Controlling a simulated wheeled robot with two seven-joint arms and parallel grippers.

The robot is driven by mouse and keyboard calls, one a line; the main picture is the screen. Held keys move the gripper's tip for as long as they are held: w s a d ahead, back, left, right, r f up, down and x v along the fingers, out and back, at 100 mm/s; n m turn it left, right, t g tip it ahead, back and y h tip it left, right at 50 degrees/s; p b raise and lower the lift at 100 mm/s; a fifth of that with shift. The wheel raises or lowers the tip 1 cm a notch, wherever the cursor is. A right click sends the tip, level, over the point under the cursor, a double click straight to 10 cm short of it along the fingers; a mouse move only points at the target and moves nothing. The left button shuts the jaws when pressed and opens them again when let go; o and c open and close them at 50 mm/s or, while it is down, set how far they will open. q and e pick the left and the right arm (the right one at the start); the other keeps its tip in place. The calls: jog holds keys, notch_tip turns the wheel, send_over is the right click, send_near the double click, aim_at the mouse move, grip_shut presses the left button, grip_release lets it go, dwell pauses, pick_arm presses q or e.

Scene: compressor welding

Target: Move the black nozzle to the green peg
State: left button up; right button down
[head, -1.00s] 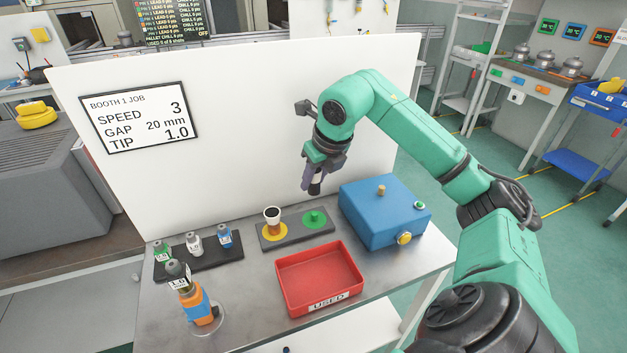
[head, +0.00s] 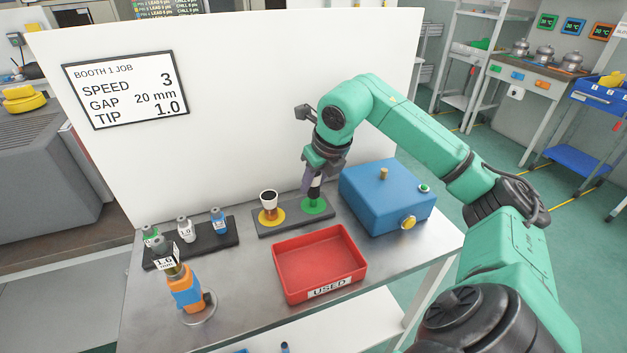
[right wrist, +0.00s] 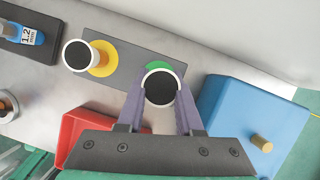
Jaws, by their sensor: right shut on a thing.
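My right gripper (head: 312,186) is shut on the black nozzle (head: 314,190), which has a white rim and dark top in the right wrist view (right wrist: 160,87). The nozzle is upright over the green peg's round base (head: 313,206); the peg itself is hidden under it. I cannot tell whether the nozzle touches the base. The green base shows as a sliver behind the nozzle in the right wrist view (right wrist: 158,68). Another white-rimmed dark nozzle (head: 268,199) stands on the yellow-based peg to the left. My left gripper is not in view.
A red USED tray (head: 318,262) lies in front of the grey peg plate (head: 291,217). A blue box (head: 385,190) with knobs stands close on the right. A black rack (head: 196,246) of small bottles and an orange torch (head: 184,288) are at left. A white panel rises behind.

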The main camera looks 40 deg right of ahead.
jog(key=shift+f+b, duration=1.45)
jog(key=shift+f, duration=0.15)
jog(key=shift+c, duration=2.4)
grip_release()
jog(key=shift+r, duration=0.1)
jog(key=shift+r, duration=0.1)
jog(key=p+v, duration=0.3)
jog(key=v, duration=1.1)
jog(key=shift+s+r, duration=0.15)
jog(key=shift+s, duration=0.05)
jog(key=shift+r+p, duration=0.1)
jog(key=shift+p, duration=0.25)
